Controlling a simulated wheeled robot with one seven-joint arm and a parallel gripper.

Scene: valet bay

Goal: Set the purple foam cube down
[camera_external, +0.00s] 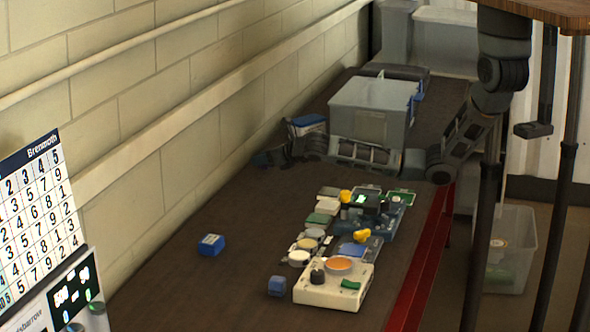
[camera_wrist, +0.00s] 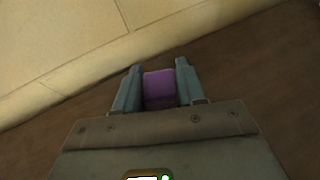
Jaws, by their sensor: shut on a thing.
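The purple foam cube (camera_wrist: 159,90) sits between the two fingers of my gripper (camera_wrist: 158,84) in the wrist view. The fingers are shut on its two sides. In the external view, my gripper (camera_external: 268,158) is at the far part of the brown table (camera_external: 175,285), close to the block wall. The cube cannot be made out there. I cannot tell whether the cube touches the table or hangs just above it.
A grey bin (camera_external: 372,108) stands behind my forearm, and a small blue-and-white container (camera_external: 307,125) is beside my wrist. A cluster of devices, including a cream control box (camera_external: 333,287), fills the table's right side. Two blue blocks (camera_external: 211,245) (camera_external: 277,286) lie nearer.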

